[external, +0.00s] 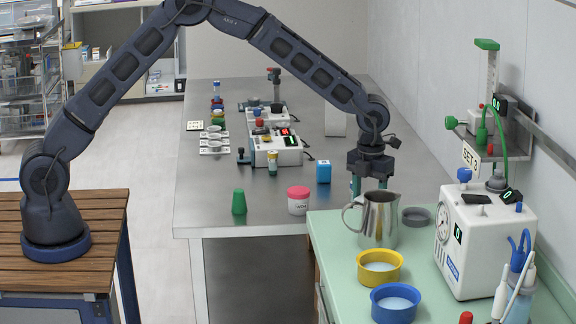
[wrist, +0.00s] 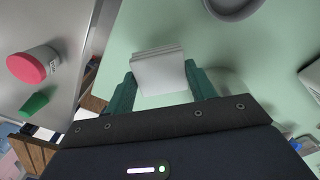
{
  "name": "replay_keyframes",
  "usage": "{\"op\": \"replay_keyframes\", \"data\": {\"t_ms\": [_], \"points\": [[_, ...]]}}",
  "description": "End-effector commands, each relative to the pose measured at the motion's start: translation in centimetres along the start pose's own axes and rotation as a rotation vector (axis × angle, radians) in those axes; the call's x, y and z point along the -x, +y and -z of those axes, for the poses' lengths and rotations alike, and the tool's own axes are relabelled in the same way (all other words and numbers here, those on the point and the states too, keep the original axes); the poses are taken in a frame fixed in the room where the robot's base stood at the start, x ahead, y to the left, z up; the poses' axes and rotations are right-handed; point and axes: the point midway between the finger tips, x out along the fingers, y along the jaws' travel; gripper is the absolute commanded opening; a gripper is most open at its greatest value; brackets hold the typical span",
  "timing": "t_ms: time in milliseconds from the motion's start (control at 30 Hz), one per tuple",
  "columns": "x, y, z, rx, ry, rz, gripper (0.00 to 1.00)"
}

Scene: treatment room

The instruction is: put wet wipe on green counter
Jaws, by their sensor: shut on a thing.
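The wet wipe (wrist: 160,74) appears in the wrist view as a white, layered block between the two green fingers. My gripper (external: 368,185) is shut on it. In the external view the gripper points down behind the metal jug, at the counter's far end, and the wipe cannot be made out there. The green counter (external: 335,262) fills the lower right of the external view. Its pale green top (wrist: 235,62) lies beneath the wipe in the wrist view. Whether the wipe touches the counter is hidden.
The metal jug (external: 378,220) stands just in front of my gripper. A grey round dish (external: 416,217) is right of it. Yellow (external: 379,281) and blue (external: 396,317) bowls and a white machine (external: 483,245) occupy the counter. A pink-lidded jar (external: 298,200) stands on the steel table.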

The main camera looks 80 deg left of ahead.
Motion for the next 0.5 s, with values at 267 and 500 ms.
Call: {"op": "replay_keyframes", "data": {"t_ms": [267,500], "points": [[-3.0,0.0,0.1,-0.001,0.001,0.0,0.34],[-3.1,0.0,0.0,-0.001,0.001,0.0,0.34]]}}
